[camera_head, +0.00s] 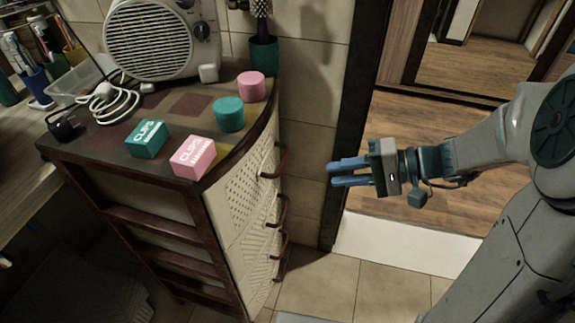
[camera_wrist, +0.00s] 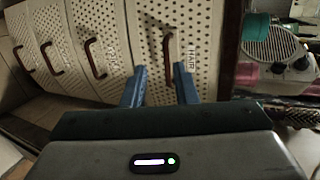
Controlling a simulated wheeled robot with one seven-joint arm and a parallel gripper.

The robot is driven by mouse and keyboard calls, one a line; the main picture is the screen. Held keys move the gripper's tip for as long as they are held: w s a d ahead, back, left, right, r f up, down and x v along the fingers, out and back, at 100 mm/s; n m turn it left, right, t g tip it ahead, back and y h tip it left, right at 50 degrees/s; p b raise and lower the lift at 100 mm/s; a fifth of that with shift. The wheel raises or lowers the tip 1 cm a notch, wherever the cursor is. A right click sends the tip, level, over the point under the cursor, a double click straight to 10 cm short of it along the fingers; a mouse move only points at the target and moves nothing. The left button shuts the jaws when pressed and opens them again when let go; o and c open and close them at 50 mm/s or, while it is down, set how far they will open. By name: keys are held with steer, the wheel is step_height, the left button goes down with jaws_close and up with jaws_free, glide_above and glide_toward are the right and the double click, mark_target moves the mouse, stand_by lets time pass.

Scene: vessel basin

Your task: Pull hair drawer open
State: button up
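The hair drawer (camera_wrist: 201,64) is the top drawer of the cabinet; its white perforated front carries a "HAIR" label in the wrist view. Its dark red bow handle (camera_wrist: 168,50) shows there between and beyond my two fingers. In the head view the top handle (camera_head: 278,161) sticks out from the curved cabinet front, and the drawer fronts look flush. My gripper (camera_head: 331,174) is open and empty, to the right of the handle, with its blue fingers pointing at the cabinet. A clear gap separates the fingertips from the handle. The fingers also show in the wrist view (camera_wrist: 159,84).
More drawers with similar handles (camera_head: 278,210) lie below. On the cabinet top stand a fan heater (camera_head: 150,38), two clips boxes (camera_head: 192,157) and two round containers (camera_head: 229,113). A dark door frame (camera_head: 350,130) rises behind my gripper. The tiled floor (camera_head: 370,285) before the cabinet is free.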

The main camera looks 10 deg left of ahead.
mark_target(283, 161)
steer(key=shift+t+y, duration=0.8)
steer(key=shift+y, duration=0.1)
steer(key=w+x, duration=0.1)
steer(key=x, duration=0.3)
steer(key=w+f+b+x, duration=0.1)
steer(key=x, duration=0.4)
steer(key=w+b+x, duration=0.1)
steer(key=x, duration=0.4)
steer(key=shift+d+f, duration=0.2)
steer(key=shift+f, duration=0.05)
steer(key=shift+w, duration=0.1)
jaws_close()
